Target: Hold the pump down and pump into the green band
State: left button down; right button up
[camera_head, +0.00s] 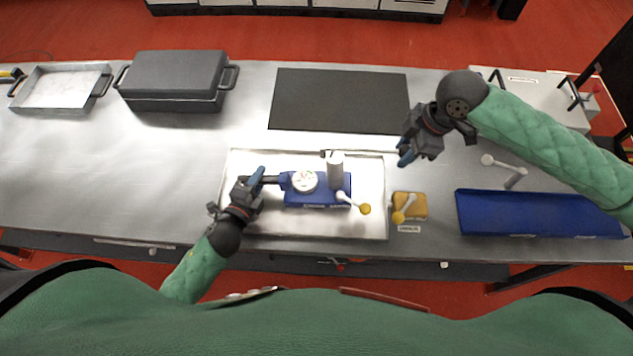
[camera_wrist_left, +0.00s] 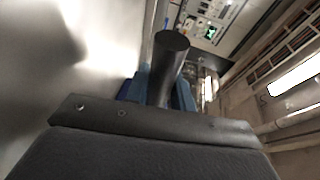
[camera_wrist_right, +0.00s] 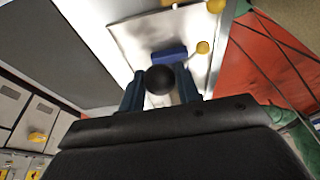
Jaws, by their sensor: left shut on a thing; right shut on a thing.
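The blue pump (camera_head: 318,197) sits in a shallow metal tray (camera_head: 360,222), with a round white gauge (camera_head: 304,181) and an upright grey cylinder (camera_head: 335,168). The gauge's needle and green band are too small to read. My left gripper (camera_head: 258,177) is shut on the dark bar at the pump's left side; the bar's end (camera_wrist_left: 170,60) shows between the fingers in the left wrist view. A thin lever (camera_head: 370,152) runs right from the cylinder. My right gripper (camera_head: 404,154) is shut on its black knob (camera_wrist_right: 160,79), seen between the fingers in the right wrist view.
A yellow-knobbed lever (camera_head: 353,203) is on the pump's right. A yellow block with a lever (camera_head: 410,207) and a blue tray (camera_head: 540,215) stand to the right. A dark mat (camera_head: 340,100) lies behind.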

jog(key=shift+r, duration=1.55)
jog(key=shift+a+r, duration=0.1)
jog(key=shift+r, duration=0.05)
jog(key=shift+a+r, duration=0.15)
jog(key=shift+r, duration=0.6)
jog(key=shift+d+f, duration=0.15)
jog(key=shift+f, duration=0.95)
jog(key=shift+d+f, duration=0.1)
jog(key=shift+f, duration=0.95)
jog(key=shift+d+x, duration=0.2)
jog(key=shift+x, duration=0.8)
jog(key=shift+d+x, duration=0.25)
jog(key=shift+x, duration=0.75)
jog(key=shift+f, duration=0.15)
